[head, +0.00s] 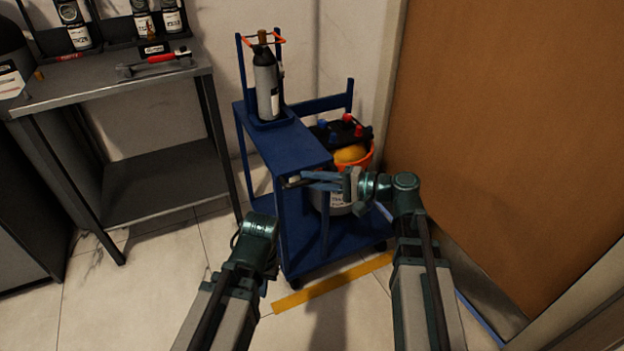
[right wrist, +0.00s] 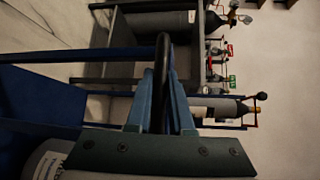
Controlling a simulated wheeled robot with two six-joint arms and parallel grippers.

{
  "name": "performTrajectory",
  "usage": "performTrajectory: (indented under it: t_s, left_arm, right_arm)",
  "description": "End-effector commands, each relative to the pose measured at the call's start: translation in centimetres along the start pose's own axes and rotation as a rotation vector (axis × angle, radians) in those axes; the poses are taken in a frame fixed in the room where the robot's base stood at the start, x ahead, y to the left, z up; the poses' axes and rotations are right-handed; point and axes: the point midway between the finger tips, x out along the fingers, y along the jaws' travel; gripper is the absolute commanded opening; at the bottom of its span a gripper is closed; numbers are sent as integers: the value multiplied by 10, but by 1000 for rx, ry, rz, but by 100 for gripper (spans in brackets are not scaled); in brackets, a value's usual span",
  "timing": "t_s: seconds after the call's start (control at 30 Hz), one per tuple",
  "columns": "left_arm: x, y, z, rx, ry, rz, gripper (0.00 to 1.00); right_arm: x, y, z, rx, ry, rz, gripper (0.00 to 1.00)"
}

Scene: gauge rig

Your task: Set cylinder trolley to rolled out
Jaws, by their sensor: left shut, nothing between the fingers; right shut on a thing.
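The blue cylinder trolley (head: 284,148) stands upright on the tiled floor. A grey gas cylinder (head: 266,88) stands on its top shelf at the far end. The trolley also shows sideways in the right wrist view (right wrist: 40,92). My right gripper (head: 298,181) is at the near end of the top shelf, shut on a dark handle bar (right wrist: 162,62). The bar runs between the blue fingers (right wrist: 161,110) in the right wrist view. My left gripper (head: 258,228) is left of the trolley's near end, shut and empty. Its fingertips are hard to make out.
A yellow floor strip (head: 332,284) lies at the trolley's near end. A grey workbench (head: 120,88) with a red-handled tool (head: 160,59) stands left. An orange bucket (head: 368,158) is by the trolley's right side. A brown door (head: 500,130) is on the right. Floor between bench and trolley is clear.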

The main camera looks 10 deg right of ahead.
Motion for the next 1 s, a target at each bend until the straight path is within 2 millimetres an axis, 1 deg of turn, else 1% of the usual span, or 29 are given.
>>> performTrajectory:
  t_s: [0.07,0.1,0.17,0.2,0.27,0.53,0.67,0.77,1.0]
  left_arm:
    - [0,0,0,0,0,0,0]
    - [0,0,0,0,0,0,0]
    - [0,0,0,0,0,0,0]
    - [0,0,0,0,0,0,0]
    - [0,0,0,0,0,0,0]
    - [0,0,0,0,0,0,0]
    - [-2,0,0,0,0,0,0]
    - [-4,0,0,1,0,0,0]
    - [-12,-1,1,3,0,0,0]
  right_arm:
    - [0,1,0,0,-1,3,0]
    - [0,1,0,0,-1,3,22]
    - [0,1,0,0,0,2,32]
    - [0,1,0,0,0,2,40]
    - [0,1,0,0,0,2,50]
    - [0,0,0,0,0,1,50]
    - [-9,0,0,0,3,0,50]
    - [-25,-1,0,1,5,0,50]
    - [-78,-1,0,0,5,0,50]
